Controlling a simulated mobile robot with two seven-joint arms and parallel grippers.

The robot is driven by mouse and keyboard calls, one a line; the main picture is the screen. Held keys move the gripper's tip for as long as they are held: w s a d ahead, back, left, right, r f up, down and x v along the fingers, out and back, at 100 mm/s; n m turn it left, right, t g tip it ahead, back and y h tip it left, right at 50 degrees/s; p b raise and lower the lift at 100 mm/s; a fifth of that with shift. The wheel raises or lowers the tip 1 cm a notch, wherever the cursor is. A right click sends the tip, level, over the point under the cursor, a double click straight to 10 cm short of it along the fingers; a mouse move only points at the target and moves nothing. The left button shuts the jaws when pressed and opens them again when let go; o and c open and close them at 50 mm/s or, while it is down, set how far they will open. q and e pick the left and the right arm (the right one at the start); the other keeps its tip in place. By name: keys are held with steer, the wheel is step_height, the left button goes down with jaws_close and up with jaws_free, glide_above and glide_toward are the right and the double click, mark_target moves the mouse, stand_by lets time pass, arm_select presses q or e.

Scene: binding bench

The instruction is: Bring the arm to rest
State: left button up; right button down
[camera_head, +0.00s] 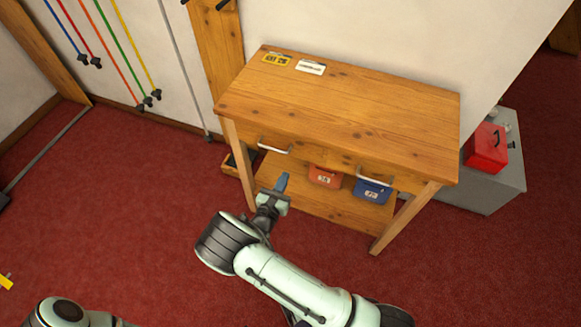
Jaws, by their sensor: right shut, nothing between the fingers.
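My right arm (290,283) comes in from the bottom right and reaches toward the front of a wooden bench (350,108). My right gripper (281,184) is shut and empty, in front of the bench's left part and below its left drawer handle (274,148) in the picture. I cannot tell whether it touches the bench. Part of my left arm (65,312) shows at the bottom left, with its gripper out of view.
A yellow card (277,59) and a white card (311,67) lie on the bench top. A red box (486,148) sits on a grey cabinet (497,187).

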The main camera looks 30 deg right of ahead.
arm_select(q)
steer(key=shift+s+f, duration=0.1)
steer(key=shift+s, duration=0.05)
arm_select(e)
steer(key=v, duration=0.3)
steer(key=shift+d, duration=0.1)
steer(key=shift+s, duration=0.1)
